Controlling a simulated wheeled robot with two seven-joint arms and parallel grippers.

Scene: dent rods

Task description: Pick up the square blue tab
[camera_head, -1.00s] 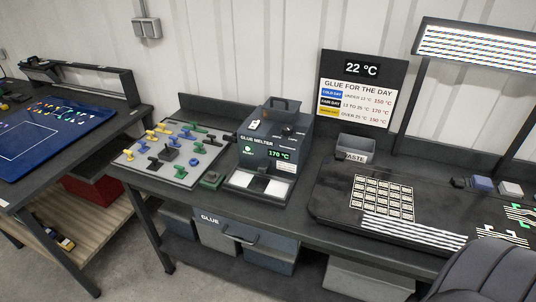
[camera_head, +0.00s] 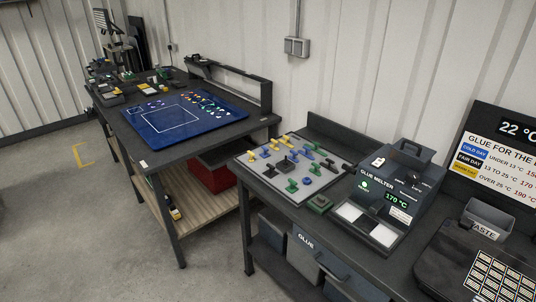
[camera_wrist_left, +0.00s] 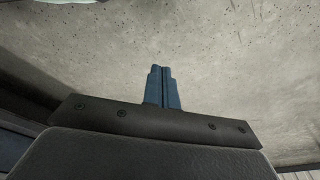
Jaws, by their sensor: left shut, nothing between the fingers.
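Several small tabs in yellow, green, blue and black stand on a grey panel (camera_head: 297,197) on the bench in the head view. One small blue tab (camera_head: 308,181) shows near the panel's front right side. The tabs are too small for me to tell which blue one is square. My left gripper (camera_wrist_left: 162,70) shows only in the left wrist view, with its blue fingers shut together and empty over bare concrete floor. It is away from the tabs. My right gripper is not in view.
A glue melter (camera_head: 388,190) stands right of the panel, with a waste bin (camera_head: 487,217) and a glue sign (camera_head: 500,150) further right. A second table with a blue mat (camera_head: 170,142) is at the left. A floor gap lies between the tables. A red box (camera_head: 212,172) sits below.

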